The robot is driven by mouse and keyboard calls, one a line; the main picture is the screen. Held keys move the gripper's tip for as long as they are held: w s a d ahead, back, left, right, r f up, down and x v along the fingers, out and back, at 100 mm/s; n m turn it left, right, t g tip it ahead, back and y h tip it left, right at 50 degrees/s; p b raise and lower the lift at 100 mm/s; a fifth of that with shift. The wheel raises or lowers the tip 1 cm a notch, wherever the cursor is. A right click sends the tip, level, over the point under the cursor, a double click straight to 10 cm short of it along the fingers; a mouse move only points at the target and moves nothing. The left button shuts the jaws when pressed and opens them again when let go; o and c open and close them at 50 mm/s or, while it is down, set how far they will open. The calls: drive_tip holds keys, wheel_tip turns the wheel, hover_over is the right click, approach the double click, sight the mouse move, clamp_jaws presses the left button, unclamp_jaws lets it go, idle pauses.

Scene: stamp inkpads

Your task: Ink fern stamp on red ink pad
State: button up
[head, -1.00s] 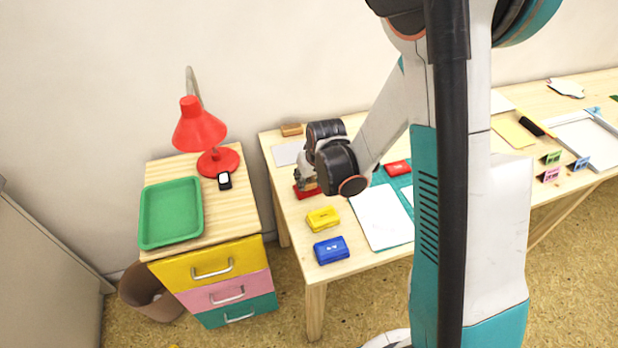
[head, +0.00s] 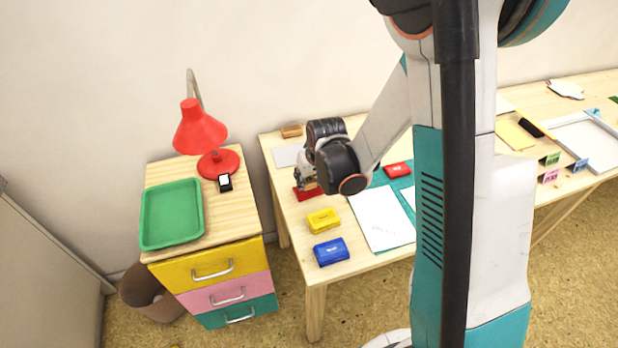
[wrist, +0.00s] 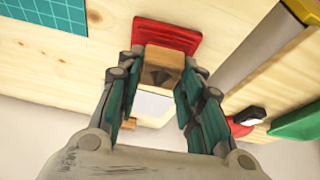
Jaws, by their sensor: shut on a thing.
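My gripper (wrist: 160,105) is shut on a small wooden stamp (wrist: 163,62) with a dark mark on its visible face. In the wrist view the stamp overlaps the near edge of the red ink pad (wrist: 166,33). In the head view my gripper (head: 308,182) points down over this red pad (head: 310,194), at the table's left side. The stamp is mostly hidden by the gripper there. I cannot tell whether it touches the pad or whether its design is a fern.
A yellow pad (head: 323,221) and a blue pad (head: 331,251) lie nearer the front edge. A red labelled case (head: 397,170) lies on the green mat to the right, beside white paper (head: 380,217). A drawer cabinet with a green tray (head: 171,214) stands left.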

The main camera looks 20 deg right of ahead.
drive_tip(key=shift+r, duration=0.15)
drive_tip(key=shift+r+p, duration=1.9)
drive_tip(key=shift+r, duration=0.75)
